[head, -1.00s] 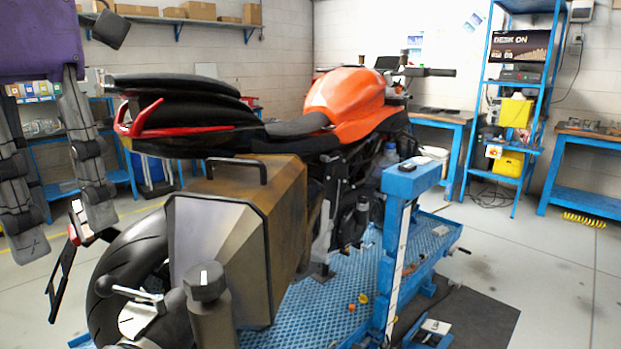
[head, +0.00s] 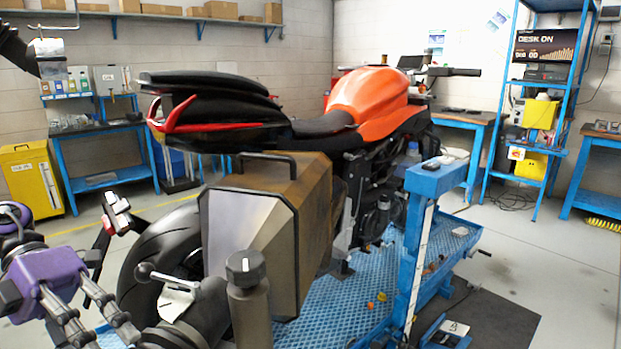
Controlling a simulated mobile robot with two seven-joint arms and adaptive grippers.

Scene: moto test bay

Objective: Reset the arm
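My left gripper (head: 108,335) is at the lower left of the head view, with a purple body and two grey jointed fingers pointing down and to the right. My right gripper is not in view.
A blue lift post (head: 418,230) stands right of the motorcycle. A yellow cabinet (head: 32,180) and a blue workbench (head: 100,155) are at the back left. A blue shelf rack (head: 545,100) is at the back right. Open floor (head: 575,280) lies at the right.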

